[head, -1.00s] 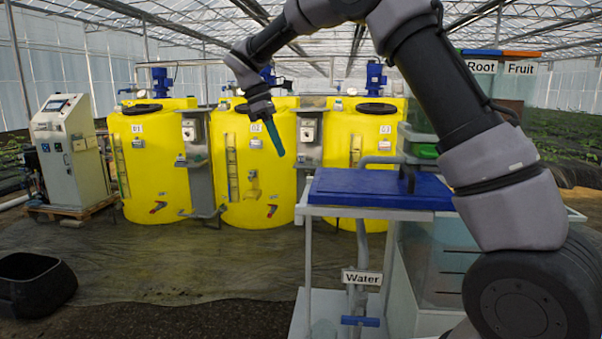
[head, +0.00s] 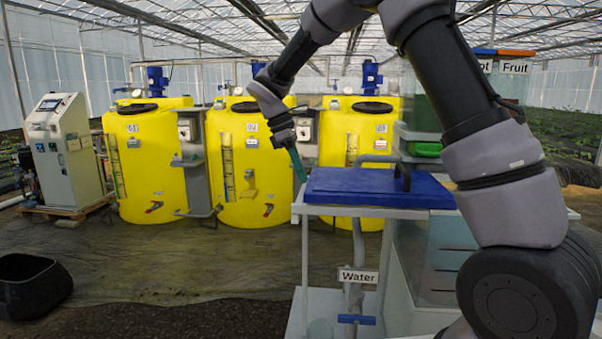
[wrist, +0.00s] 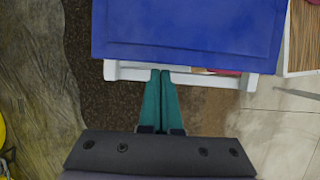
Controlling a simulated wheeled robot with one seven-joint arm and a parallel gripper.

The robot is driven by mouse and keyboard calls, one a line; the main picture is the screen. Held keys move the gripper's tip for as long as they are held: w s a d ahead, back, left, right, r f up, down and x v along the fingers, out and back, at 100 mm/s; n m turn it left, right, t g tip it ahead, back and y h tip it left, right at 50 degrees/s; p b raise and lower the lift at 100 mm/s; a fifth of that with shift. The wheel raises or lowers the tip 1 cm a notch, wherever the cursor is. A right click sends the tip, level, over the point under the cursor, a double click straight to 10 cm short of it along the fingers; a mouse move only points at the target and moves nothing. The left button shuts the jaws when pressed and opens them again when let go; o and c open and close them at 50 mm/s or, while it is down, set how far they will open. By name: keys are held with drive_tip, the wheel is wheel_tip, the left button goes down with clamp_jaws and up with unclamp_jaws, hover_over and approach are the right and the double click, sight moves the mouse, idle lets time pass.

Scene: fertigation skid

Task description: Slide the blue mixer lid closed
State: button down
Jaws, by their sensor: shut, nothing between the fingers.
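The blue mixer lid (head: 345,185) lies flat on top of a white-framed stand (head: 303,255), with a dark upright handle (head: 406,176) near its right part. Its right end is partly hidden behind my arm. My gripper (head: 301,178) is shut and empty, its teal fingers pointing down at the left end of the lid. In the wrist view the lid (wrist: 185,30) fills the top. My fingertips (wrist: 161,74) reach the white frame rail (wrist: 125,72) along the lid's edge; I cannot tell whether they touch it.
A clear tank (head: 450,255) stands under the lid's right side. A "Water" sign (head: 358,276) and blue valve handle (head: 358,319) are below. Yellow tanks (head: 150,180) stand behind. A black tub (head: 32,283) sits at left; the floor between is clear.

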sight(392, 177)
drive_tip(key=s+d, duration=0.1)
drive_tip(key=d, duration=0.8)
drive_tip(key=s+d, duration=0.2)
drive_tip(key=d, duration=0.7)
drive_tip(key=s+d, duration=0.2)
drive_tip(key=d, duration=0.7)
drive_tip(key=shift+s+d, duration=0.15)
drive_tip(key=a, duration=0.3)
drive_tip(key=w+a, duration=0.1)
drive_tip(key=shift+a+r, duration=0.25)
drive_tip(key=shift+a, duration=0.05)
drive_tip(key=v, duration=0.9)
drive_tip(key=shift+r, duration=0.3)
drive_tip(key=s+r+m+t+y, duration=0.2)
drive_tip(key=s+m+t+y, duration=0.1)
drive_tip(key=s+m, duration=0.6)
drive_tip(key=s+r+m+t+y, duration=0.2)
drive_tip(key=s+m+t+y, duration=0.1)
drive_tip(key=s+m, duration=0.6)
drive_tip(key=shift+a+r+m+t+y, duration=0.2)
drive_tip(key=shift+a+m+t+y, duration=0.1)
drive_tip(key=shift+m+t, duration=0.65)
